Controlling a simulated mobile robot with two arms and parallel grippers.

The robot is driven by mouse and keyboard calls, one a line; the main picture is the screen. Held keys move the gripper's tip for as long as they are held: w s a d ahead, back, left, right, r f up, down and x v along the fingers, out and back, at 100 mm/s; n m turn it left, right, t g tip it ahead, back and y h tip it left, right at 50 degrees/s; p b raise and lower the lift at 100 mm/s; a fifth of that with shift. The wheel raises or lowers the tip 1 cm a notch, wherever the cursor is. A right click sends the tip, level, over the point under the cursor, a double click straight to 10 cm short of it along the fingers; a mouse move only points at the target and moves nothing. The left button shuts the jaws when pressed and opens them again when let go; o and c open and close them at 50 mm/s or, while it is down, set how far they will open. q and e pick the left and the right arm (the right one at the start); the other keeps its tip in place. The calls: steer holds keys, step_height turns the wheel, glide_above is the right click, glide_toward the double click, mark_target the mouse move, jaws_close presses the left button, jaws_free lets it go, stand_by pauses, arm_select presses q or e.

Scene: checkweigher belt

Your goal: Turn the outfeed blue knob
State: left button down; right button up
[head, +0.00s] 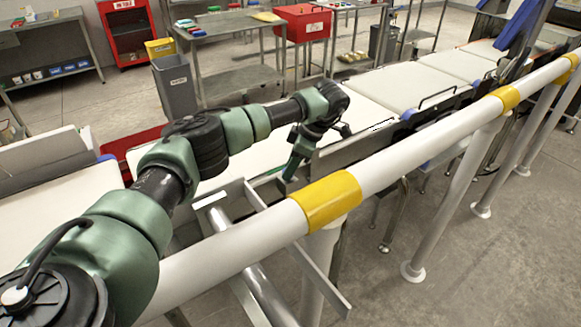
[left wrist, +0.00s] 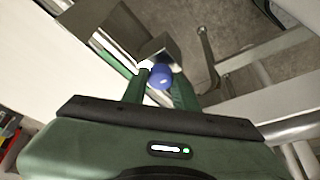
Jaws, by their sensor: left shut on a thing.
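The blue knob (left wrist: 160,77) shows in the left wrist view as a rounded blue cap between two green fingers, in front of a grey metal bracket (left wrist: 160,48). My left gripper (left wrist: 160,92) is shut on this knob. In the head view my left gripper (head: 289,176) points down at the near side of the belt, beside the metal side rail. The knob itself is hidden or too small to make out there. My right gripper is in neither view.
A white guard rail with yellow bands (head: 331,199) runs diagonally close in front of my left arm. White conveyor belts (head: 379,81) lie behind it. A grey bin (head: 174,84), metal tables and a red box (head: 302,20) stand farther back. The floor at right is mostly clear.

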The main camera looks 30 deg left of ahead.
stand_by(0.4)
arm_select(q)
steer(key=c, duration=1.1)
jaws_free()
steer(key=shift+w+r, duration=0.1)
steer(key=shift+r, duration=0.05)
steer(key=b+v, duration=0.1)
steer(key=v, duration=0.6)
steer(key=shift+d+r, duration=0.15)
steer(key=shift+r, duration=0.1)
